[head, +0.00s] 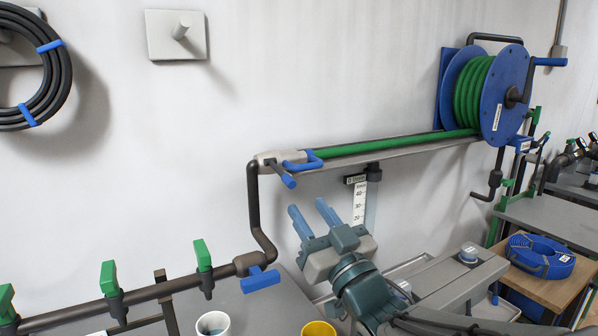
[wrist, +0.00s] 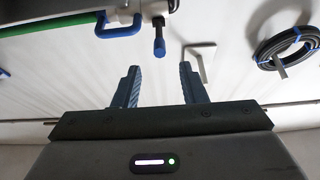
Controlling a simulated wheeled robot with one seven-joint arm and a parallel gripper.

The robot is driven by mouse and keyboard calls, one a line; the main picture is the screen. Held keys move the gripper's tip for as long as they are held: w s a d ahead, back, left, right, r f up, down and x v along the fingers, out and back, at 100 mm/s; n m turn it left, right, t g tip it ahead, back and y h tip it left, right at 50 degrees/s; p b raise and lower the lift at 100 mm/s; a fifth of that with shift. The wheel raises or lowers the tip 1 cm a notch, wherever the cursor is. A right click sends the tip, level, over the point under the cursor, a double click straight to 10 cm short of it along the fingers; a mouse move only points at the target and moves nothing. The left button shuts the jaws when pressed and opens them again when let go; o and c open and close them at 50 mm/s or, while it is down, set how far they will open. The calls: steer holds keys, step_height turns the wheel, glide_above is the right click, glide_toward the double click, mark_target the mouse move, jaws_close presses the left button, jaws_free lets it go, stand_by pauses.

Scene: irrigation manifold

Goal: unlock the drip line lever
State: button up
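My gripper (head: 308,208) is open and empty, with its two blue fingers pointing up in front of the wall. It also shows in the wrist view (wrist: 158,70). Several levers are in view, and I cannot read which is the drip line lever. A blue lever handle (head: 260,279) sits at the right end of the dark manifold pipe. Green upright levers (head: 203,255) stand along that pipe to its left. A blue loop handle (head: 303,161) and a blue-tipped rod (head: 288,180) are on the grey fitting above my fingers, apart from them.
A hose reel (head: 513,95) with green hose is mounted at the upper right. A black hose coil (head: 62,85) hangs upper left. A white cup (head: 213,323) and a yellow cup (head: 318,328) stand below. A measuring scale (head: 359,203) is close behind my gripper.

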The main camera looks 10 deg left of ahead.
mark_target(286, 175)
steer(key=p+x, duration=0.1)
steer(key=x, duration=1)
steer(key=shift+p, duration=0.3)
jaws_close()
